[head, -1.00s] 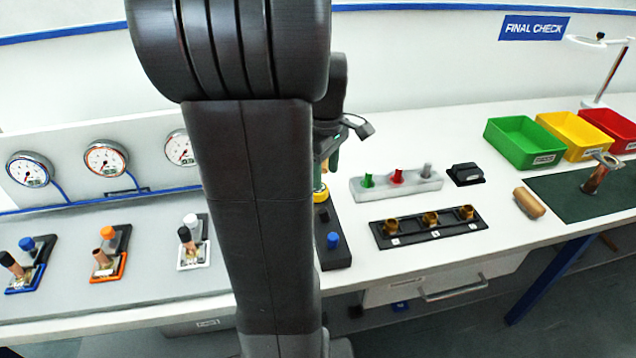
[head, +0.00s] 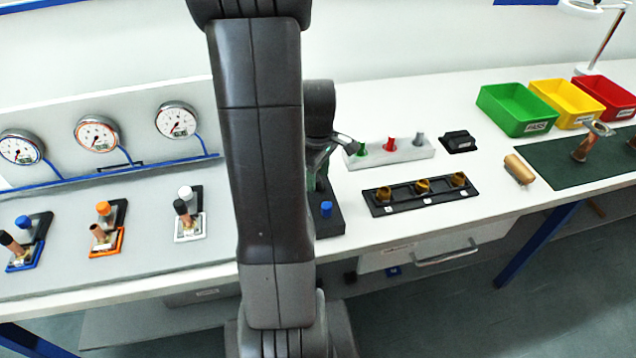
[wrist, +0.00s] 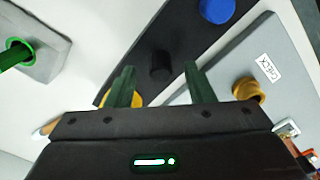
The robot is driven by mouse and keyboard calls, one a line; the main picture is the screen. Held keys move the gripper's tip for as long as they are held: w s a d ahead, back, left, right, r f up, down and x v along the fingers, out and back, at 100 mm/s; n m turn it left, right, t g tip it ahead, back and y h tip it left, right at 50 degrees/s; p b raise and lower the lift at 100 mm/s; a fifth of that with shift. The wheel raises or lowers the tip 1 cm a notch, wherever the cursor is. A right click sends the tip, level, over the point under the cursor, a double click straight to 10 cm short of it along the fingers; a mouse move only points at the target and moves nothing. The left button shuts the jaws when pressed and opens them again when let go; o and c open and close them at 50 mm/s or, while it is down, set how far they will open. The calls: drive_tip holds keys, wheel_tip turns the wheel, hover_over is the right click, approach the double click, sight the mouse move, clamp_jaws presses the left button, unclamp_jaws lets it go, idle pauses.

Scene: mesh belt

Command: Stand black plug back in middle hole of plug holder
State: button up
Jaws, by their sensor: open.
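The plug holder is a long black block (wrist: 205,28), also seen in the head view (head: 330,225), partly behind my arm. In the wrist view a blue plug (wrist: 217,10) stands at one end and a yellow plug (wrist: 138,99) shows partly behind a finger at the other. The black plug (wrist: 161,66) stands between them, at the middle of the holder; black on black, its seating depth cannot be told. My gripper (wrist: 159,78) is open, with its green fingers on either side of the black plug and apart from it. In the head view the black plug is hidden.
A pale block with green, red and grey pegs (head: 405,151) and a black rack with brass fittings (head: 392,208) lie right of the holder. The grey gauge panel (head: 150,238) is at left. A brass fitting (wrist: 248,90) shows right of the fingers in the wrist view.

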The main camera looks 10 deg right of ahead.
drive_tip(key=shift+f, duration=0.9)
clamp_jaws()
